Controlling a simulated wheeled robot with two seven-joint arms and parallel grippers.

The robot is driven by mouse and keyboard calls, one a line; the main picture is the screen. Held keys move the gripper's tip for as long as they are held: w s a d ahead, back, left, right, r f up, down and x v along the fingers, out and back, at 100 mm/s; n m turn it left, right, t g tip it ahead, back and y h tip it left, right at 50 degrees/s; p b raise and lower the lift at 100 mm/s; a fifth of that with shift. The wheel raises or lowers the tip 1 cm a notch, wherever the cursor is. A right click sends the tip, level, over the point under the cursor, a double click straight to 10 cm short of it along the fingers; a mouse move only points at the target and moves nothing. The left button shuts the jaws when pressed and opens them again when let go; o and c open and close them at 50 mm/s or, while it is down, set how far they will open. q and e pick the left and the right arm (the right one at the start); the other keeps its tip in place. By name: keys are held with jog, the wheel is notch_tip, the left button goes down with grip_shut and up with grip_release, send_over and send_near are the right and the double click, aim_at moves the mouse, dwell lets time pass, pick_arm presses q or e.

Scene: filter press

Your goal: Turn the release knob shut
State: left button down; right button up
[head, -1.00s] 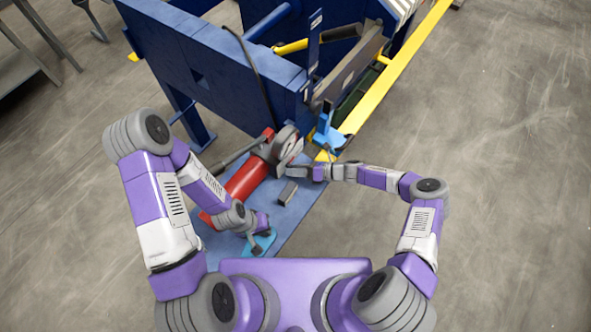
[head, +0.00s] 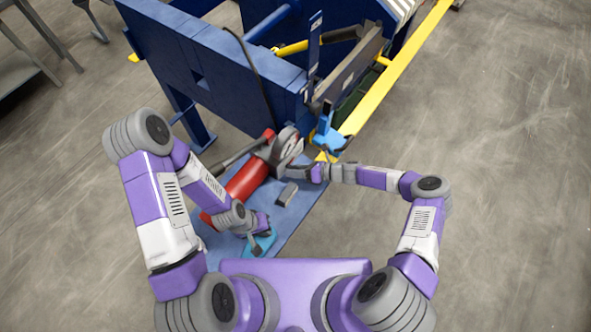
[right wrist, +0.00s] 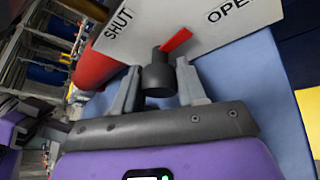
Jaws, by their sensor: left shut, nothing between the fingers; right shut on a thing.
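The release knob (right wrist: 158,75) is a dark grey cylinder with a red pointer (right wrist: 176,40). It stands in front of a pale plate (right wrist: 170,20) marked SHUT at the left and OPEN at the right. The pointer slants up and right, towards the OPEN side. My right gripper (right wrist: 158,88) is shut on the knob, one finger on each side. In the head view my right gripper (head: 293,173) is at the right of the red pump cylinder (head: 246,181), and the knob cannot be made out. My left gripper (head: 259,246) is shut and empty, low at the near end of the cylinder.
The blue press frame (head: 215,65) stands behind the pump, with a yellow rail (head: 405,62) running away at the right. A grey block (head: 288,194) lies on the blue base plate (head: 290,222). The floor at the right is clear.

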jog(key=n+t+h+p, duration=0.1)
jog(key=n+t+h, duration=0.1)
jog(key=n, duration=0.1)
dwell(0.4)
dwell(0.4)
jog(key=o, duration=0.8)
jog(key=shift+c, duration=0.2)
jog(key=shift+d, duration=0.1)
jog(key=v, duration=0.7)
jog(key=shift+s+d+r, duration=0.1)
jog(key=shift+s+r, duration=0.1)
jog(key=shift+r, duration=0.05)
